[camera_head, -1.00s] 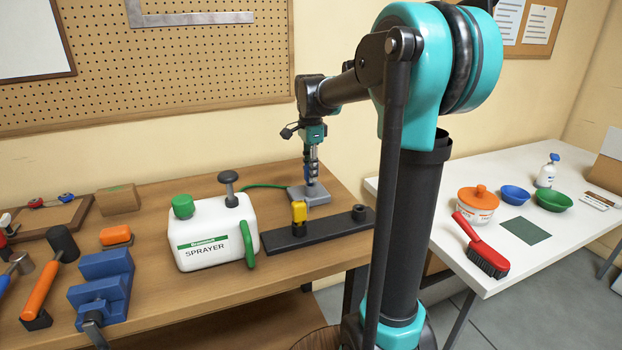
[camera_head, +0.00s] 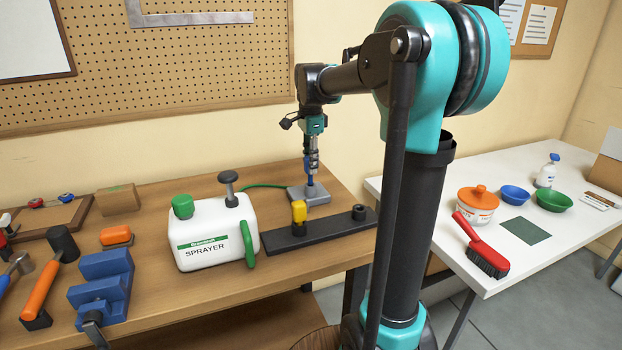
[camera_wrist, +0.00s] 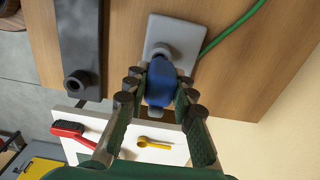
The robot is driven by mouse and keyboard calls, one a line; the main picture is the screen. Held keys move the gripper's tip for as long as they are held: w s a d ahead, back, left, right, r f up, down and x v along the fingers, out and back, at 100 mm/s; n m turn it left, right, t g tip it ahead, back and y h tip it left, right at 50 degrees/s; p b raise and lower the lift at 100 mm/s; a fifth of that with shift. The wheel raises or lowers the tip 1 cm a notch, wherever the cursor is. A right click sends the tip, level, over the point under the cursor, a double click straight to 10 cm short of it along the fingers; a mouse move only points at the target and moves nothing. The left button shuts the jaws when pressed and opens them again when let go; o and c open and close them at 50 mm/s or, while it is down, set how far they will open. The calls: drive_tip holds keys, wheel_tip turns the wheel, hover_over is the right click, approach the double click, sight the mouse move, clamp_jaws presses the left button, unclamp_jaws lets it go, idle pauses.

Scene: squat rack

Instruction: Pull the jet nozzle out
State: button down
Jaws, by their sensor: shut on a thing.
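The jet nozzle, a blue piece (camera_wrist: 160,82), is between the fingers of my gripper (camera_wrist: 160,92) in the wrist view. My gripper is shut on it. The grey block (camera_wrist: 188,36), with a short grey socket, lies just beyond the nozzle. In the head view my gripper (camera_head: 312,166) points down over the grey block (camera_head: 318,196), and the blue nozzle (camera_head: 310,181) shows below the fingers. The fingers hide part of the nozzle. I cannot tell whether its lower end is still inside the socket.
A green hose (camera_head: 262,186) runs from the block towards the white sprayer (camera_head: 210,235). A black rail (camera_head: 330,232) in front carries a yellow nozzle (camera_head: 299,211) and a bare dark post (camera_head: 359,211). The pegboard wall (camera_head: 200,70) stands behind the bench.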

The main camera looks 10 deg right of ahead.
drive_tip(key=shift+r, duration=3.55)
